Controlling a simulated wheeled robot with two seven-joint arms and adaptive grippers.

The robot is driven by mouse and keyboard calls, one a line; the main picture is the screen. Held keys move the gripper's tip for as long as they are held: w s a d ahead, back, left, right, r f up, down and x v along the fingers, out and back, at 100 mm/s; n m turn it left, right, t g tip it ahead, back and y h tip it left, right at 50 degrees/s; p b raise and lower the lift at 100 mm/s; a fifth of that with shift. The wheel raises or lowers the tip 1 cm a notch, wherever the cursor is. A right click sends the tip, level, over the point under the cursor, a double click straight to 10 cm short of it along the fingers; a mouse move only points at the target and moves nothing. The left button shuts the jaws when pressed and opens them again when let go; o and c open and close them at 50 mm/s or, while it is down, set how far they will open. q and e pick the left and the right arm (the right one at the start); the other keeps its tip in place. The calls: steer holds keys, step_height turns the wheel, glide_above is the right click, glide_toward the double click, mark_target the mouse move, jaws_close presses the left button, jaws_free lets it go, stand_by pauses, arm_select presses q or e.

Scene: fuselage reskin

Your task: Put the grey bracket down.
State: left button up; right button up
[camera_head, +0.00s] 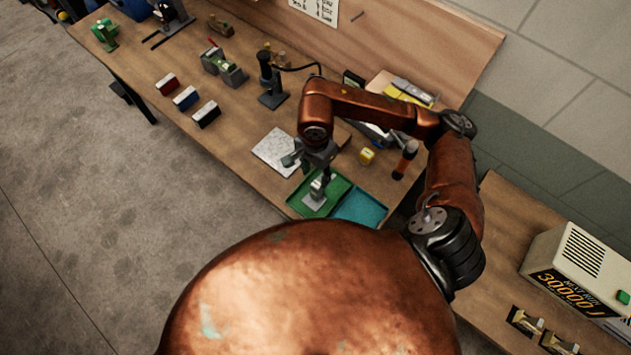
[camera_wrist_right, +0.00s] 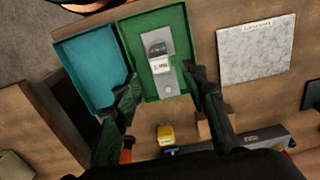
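The grey bracket (camera_head: 315,199) lies in the green tray (camera_head: 337,187) on the workbench. In the right wrist view the bracket (camera_wrist_right: 168,88) shows as a flat grey plate with a raised, dark-topped part and a small white label, inside the green tray (camera_wrist_right: 133,47). My right gripper (camera_head: 308,166) is above the tray. In the right wrist view its two fingers (camera_wrist_right: 160,73) are spread wide, one on each side of the bracket, with visible gaps and nothing between them held. My left gripper is not in view.
A teal tray (camera_head: 361,209) adjoins the green one. A speckled plate (camera_head: 276,152) lies left of it. A yellow block (camera_head: 367,156) and an orange-black tool (camera_head: 404,160) stand to the right. Red, blue and black blocks (camera_head: 187,97) line the bench's front left.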

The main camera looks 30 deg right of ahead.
steer(key=shift+r, duration=1.95)
